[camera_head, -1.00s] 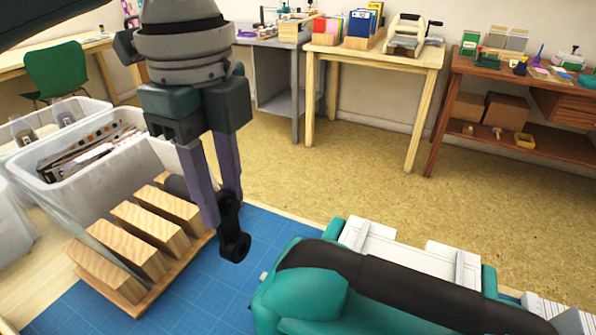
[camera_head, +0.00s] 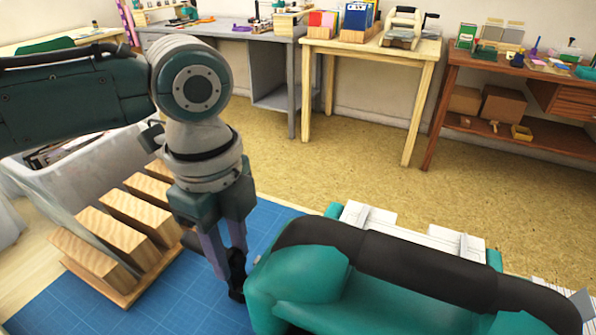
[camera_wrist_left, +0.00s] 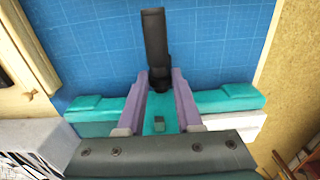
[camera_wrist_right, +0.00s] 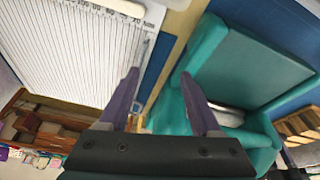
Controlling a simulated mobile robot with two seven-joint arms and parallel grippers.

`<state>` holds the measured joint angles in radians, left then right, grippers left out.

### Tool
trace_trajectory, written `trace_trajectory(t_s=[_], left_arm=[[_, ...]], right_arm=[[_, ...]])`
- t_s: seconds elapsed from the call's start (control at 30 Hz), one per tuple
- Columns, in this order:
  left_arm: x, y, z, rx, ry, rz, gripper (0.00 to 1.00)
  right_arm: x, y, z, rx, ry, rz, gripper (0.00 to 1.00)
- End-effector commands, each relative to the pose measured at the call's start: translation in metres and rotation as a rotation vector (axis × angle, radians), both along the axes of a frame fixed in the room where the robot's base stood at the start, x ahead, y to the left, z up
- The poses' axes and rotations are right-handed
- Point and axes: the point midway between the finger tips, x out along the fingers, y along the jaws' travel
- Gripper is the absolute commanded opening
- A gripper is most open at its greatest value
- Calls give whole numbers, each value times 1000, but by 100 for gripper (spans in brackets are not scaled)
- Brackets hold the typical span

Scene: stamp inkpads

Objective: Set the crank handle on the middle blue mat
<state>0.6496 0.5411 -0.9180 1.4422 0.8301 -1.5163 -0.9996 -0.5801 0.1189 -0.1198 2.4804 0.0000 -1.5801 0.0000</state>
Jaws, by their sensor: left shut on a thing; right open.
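The dark crank handle (camera_head: 237,285) is in my left gripper (camera_head: 229,262), whose fingers are shut on it low over the blue mat (camera_head: 150,305). In the left wrist view the handle's dark grip (camera_wrist_left: 154,40) points away from the fingers across the mat (camera_wrist_left: 95,40). Whether the handle touches the mat is hard to tell. My right gripper (camera_wrist_right: 165,95) is open and empty in its own wrist view.
Upright wooden blocks on a wooden base (camera_head: 120,285) stand left of my left gripper. A teal frame with white panels (camera_head: 420,237) lies to the right. The right wrist view shows a lined white sheet (camera_wrist_right: 70,50). Side tables stand behind.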

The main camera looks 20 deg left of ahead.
Motion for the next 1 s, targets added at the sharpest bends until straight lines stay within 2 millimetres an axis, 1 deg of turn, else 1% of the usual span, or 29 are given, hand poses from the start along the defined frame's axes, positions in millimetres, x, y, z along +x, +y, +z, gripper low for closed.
trace_trajectory(t_s=[0.1,0.13,0.3,0.4,0.63,0.73,0.87,1.0], left_arm=[[0,0,-3,0,0,0,0],[0,0,-4,0,0,0,35],[0,0,-3,0,0,0,54],[0,0,-3,0,0,0,64],[0,0,-2,0,0,0,64],[1,0,5,-1,-2,1,64],[2,0,29,-1,-5,-1,64],[2,1,62,-1,-5,-1,64]], right_arm=[[0,0,-1,0,0,0,65],[0,0,-1,0,0,0,65],[0,0,-1,0,0,0,65],[0,0,-1,0,0,0,65],[0,0,-1,0,0,1,65],[0,0,2,0,0,1,65],[0,0,10,0,0,1,65],[0,0,19,0,0,1,65]])
